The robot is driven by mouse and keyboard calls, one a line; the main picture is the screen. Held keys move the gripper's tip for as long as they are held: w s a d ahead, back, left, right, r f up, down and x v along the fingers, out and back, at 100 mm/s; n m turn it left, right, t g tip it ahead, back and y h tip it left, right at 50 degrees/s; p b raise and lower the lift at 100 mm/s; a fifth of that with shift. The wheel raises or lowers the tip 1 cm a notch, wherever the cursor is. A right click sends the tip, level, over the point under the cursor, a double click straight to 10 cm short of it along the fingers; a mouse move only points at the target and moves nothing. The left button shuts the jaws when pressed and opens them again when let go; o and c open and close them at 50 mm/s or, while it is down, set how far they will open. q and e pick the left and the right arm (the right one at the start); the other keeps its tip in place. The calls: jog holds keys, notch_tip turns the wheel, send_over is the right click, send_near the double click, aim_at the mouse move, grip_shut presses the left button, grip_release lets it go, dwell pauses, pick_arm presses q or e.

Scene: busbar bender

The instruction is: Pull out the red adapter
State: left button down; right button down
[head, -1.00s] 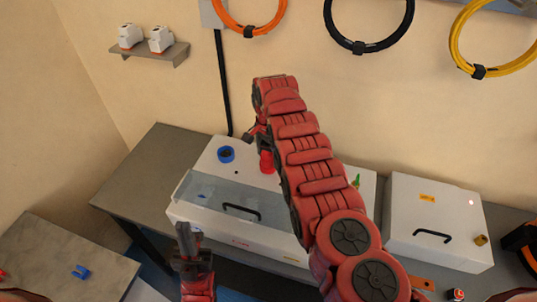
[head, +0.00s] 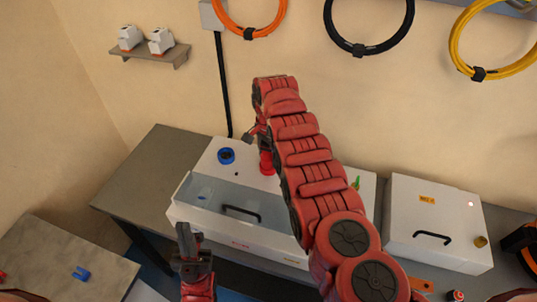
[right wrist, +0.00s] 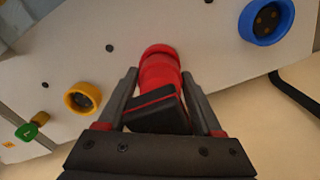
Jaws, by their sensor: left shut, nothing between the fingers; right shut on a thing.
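The red adapter (head: 266,164) stands on the top of the white machine (head: 212,163), partly hidden by my right arm in the head view. In the right wrist view, the adapter (right wrist: 159,70) lies between my fingers, its rounded red end towards the white panel. My right gripper (right wrist: 160,88) is shut on it. A black block with a red stripe shows between the fingers. In the head view, my right gripper (head: 257,135) is small and partly hidden. My left gripper (head: 187,240) is shut and empty, in front of the machine, apart from the adapter.
A blue ring socket (head: 226,155) is beside the adapter, and a yellow ring socket (right wrist: 82,98) shows in the wrist view. The machine has a black handle (head: 240,213). A white box (head: 425,200) stands right. A grey table (head: 60,255) holds a blue clip (head: 81,273).

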aim_at(268, 147)
jog(key=shift+s+r+p, duration=0.1)
jog(key=shift+r+p, duration=0.2)
jog(key=shift+r, duration=0.4)
jog(key=shift+r+p, duration=0.3)
jog(key=shift+r, duration=0.45)
jog(key=shift+r, duration=2.45)
